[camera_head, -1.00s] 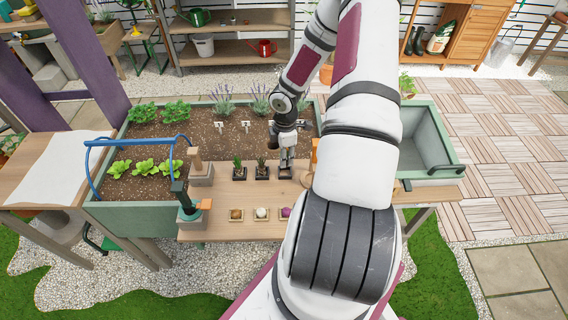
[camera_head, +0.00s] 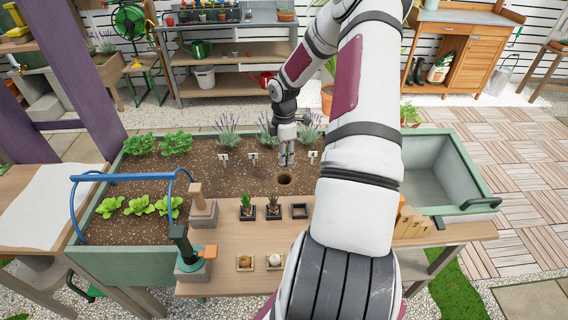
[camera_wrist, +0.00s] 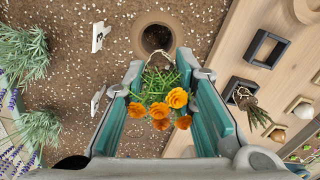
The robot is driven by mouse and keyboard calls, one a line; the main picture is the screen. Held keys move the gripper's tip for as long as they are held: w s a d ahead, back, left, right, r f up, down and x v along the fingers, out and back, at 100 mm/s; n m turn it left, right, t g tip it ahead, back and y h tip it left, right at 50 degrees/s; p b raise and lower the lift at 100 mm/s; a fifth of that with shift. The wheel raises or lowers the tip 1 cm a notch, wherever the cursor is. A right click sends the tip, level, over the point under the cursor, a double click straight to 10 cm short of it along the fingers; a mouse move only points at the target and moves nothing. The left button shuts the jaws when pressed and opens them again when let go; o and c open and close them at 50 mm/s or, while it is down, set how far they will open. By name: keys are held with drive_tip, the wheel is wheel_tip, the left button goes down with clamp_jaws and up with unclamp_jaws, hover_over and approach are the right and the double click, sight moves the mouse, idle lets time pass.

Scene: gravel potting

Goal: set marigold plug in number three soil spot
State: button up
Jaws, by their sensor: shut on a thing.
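My gripper (camera_head: 287,162) is above the soil of the planter bed, just over a round dark hole (camera_head: 284,180). In the wrist view the gripper (camera_wrist: 163,62) is shut on the marigold plug (camera_wrist: 160,108), with orange blooms and green leaves between the teal fingers. The plug's root end points toward the hole, which also shows in the wrist view (camera_wrist: 156,38). The plug appears apart from the soil. The head view does not show the plug clearly.
Lavender (camera_head: 228,134) grows behind the hole, and lettuce (camera_head: 140,206) at the left. A wooden shelf (camera_head: 225,240) in front holds two potted plugs (camera_head: 247,208) and an empty black square holder (camera_head: 300,211). A blue hoop (camera_head: 125,178) stands at the left.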

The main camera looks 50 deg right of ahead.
drive_tip(key=shift+w+d+f, duration=0.15)
drive_tip(key=shift+w+f, duration=0.05)
wheel_tip(320, 180, down, 5)
drive_tip(key=b, duration=0.4)
drive_tip(key=shift+f, duration=1.1)
drive_tip(key=shift+f+b, duration=0.65)
drive_tip(key=shift+f, duration=0.55)
drive_tip(key=o, duration=1.3)
